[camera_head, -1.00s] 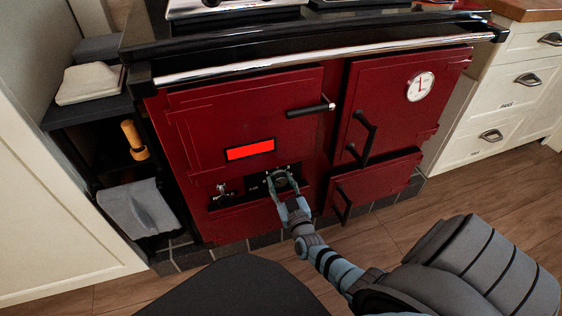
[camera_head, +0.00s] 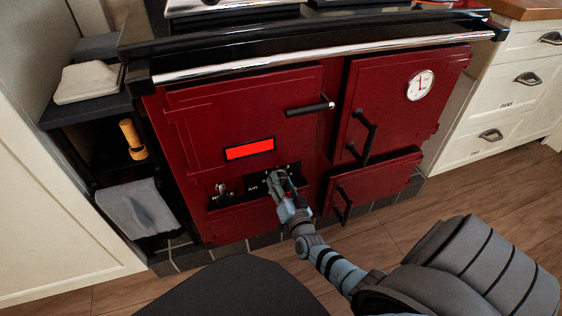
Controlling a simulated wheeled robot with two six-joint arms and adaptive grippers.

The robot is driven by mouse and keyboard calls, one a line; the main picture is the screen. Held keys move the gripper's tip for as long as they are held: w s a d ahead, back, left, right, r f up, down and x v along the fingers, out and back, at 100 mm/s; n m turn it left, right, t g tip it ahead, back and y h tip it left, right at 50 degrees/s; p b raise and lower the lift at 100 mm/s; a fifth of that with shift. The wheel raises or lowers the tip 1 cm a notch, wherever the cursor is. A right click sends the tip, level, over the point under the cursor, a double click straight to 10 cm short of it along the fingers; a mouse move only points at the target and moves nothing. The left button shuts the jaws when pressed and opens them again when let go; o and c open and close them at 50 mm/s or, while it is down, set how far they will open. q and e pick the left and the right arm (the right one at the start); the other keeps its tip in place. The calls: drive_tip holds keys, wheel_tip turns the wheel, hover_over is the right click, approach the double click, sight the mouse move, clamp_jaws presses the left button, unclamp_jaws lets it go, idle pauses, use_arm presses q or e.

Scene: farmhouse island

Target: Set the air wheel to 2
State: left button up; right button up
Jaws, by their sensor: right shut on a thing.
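The red range stove (camera_head: 195,130) has a low dark control recess (camera_head: 240,195) with a label reading AIR. My right gripper (camera_head: 277,182) is at the right part of this recess, shut on the air wheel, which its fingers mostly hide. The wheel's setting cannot be read. Left of the AIR label is a small metal knob (camera_head: 221,189) with a partly legible label. My left gripper is not in view.
A glowing red window (camera_head: 249,149) sits above the recess. Black door handles (camera_head: 311,109) and (camera_head: 362,137) stick out nearby. A shelf with a grey towel (camera_head: 139,208) stands at left, white drawers (camera_head: 512,85) at right. The wooden floor in front is clear.

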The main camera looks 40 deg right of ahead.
drive_tip(key=shift+a+f+m, duration=0.1)
drive_tip(key=shift+m, duration=0.2)
drive_tip(key=o, duration=1.2)
drive_tip(key=shift+c, duration=0.2)
drive_tip(key=shift+s, duration=0.2)
drive_tip(key=v, duration=1.1)
drive_tip(key=shift+s+a, duration=0.2)
drive_tip(key=shift+s, duration=0.1)
